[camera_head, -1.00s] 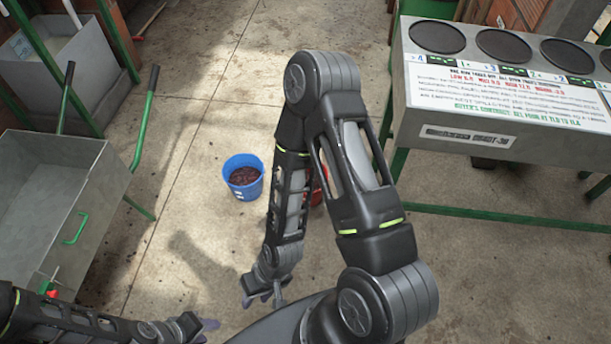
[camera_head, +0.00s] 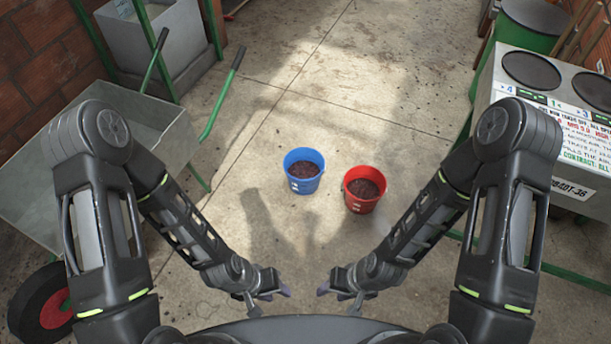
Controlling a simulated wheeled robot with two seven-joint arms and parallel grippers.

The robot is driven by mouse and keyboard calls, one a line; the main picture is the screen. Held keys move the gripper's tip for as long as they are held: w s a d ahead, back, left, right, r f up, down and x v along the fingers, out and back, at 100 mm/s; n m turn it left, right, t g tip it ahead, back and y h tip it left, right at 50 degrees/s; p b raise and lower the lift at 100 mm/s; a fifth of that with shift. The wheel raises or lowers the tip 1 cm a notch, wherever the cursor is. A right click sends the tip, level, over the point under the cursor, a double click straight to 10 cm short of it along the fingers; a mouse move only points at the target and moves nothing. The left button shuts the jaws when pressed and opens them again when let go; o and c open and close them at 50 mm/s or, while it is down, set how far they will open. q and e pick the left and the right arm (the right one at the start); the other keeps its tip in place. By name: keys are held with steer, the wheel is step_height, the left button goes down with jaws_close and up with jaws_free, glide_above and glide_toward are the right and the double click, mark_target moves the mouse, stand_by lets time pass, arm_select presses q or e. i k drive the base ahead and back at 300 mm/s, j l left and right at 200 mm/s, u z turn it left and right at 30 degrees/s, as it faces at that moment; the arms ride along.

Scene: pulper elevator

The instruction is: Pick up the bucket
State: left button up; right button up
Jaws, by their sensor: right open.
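A blue bucket (camera_head: 292,186) stands upright on the concrete floor in the middle of the head view, with dark reddish contents inside. A red bucket (camera_head: 360,206) stands upright to its right and a little nearer, also holding dark reddish contents. The two buckets are apart. My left gripper (camera_head: 271,299) is open and empty, below the blue bucket in the picture. My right gripper (camera_head: 338,299) is open and empty, below the red bucket in the picture. Neither gripper touches a bucket.
A grey metal wheelbarrow (camera_head: 163,122) with green handles is at the left, partly behind my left arm. A grey bin (camera_head: 160,45) stands behind it. A white-grey bench (camera_head: 545,112) with round dark plates is at the right. The floor around and beyond the buckets is clear.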

mark_target(304, 167)
steer(key=z, duration=0.3)
steer(key=i+j+z, duration=0.1)
steer(key=z, duration=0.3)
steer(key=i+j+z, duration=0.1)
steer(key=j+z, duration=0.25)
steer(key=i+j+z, duration=0.1)
steer(key=z, duration=0.3)
steer(key=j+z, duration=0.6)
steer(key=j, duration=1.05)
